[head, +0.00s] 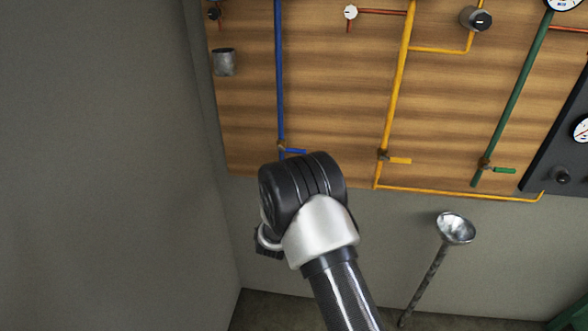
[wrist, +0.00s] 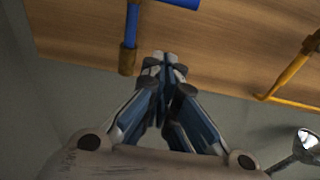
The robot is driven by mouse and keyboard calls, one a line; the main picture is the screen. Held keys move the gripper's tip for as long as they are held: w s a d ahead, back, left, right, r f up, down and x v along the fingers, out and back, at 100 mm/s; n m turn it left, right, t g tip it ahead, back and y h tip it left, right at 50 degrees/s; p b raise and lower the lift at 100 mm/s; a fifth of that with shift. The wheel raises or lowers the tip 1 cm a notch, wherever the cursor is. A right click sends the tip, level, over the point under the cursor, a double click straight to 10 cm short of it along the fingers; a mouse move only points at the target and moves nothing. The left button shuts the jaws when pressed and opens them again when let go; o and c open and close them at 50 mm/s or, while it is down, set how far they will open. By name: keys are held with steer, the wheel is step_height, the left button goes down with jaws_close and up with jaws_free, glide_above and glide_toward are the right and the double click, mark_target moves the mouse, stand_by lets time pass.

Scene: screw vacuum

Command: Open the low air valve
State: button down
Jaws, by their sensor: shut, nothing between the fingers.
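A blue pipe (head: 279,75) runs down the wooden panel to a small brass valve with a blue handle (head: 295,151). The handle points right, crosswise to the pipe. In the wrist view the blue handle (wrist: 182,3) is cut off by the top edge, and the pipe's lower end (wrist: 129,45) shows below it. My gripper (wrist: 164,58) is shut and empty. Its fingertips appear below the handle and right of the pipe end, with no visible contact. In the head view my wrist hides the pipe's lower end and most of the gripper.
A yellow handle (head: 400,160) and a green handle (head: 504,170) sit on neighbouring pipes, both crosswise. A metal funnel-shaped piece on a stem (head: 456,228) stands right of my arm. A grey wall (head: 100,150) is at left. A dark gauge panel (head: 565,150) is at right.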

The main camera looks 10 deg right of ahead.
mark_target(293, 150)
steer(key=b+x, duration=0.1)
steer(key=x, duration=0.9)
steer(key=r, duration=0.2)
steer(key=s+r, duration=0.1)
steer(key=r, duration=0.1)
steer(key=shift+a, duration=0.1)
steer(key=shift+a, duration=0.15)
steer(key=shift+r, duration=0.1)
steer(key=shift+d+r+n, duration=0.1)
steer(key=shift+d+n, duration=0.15)
steer(key=shift+n, duration=0.15)
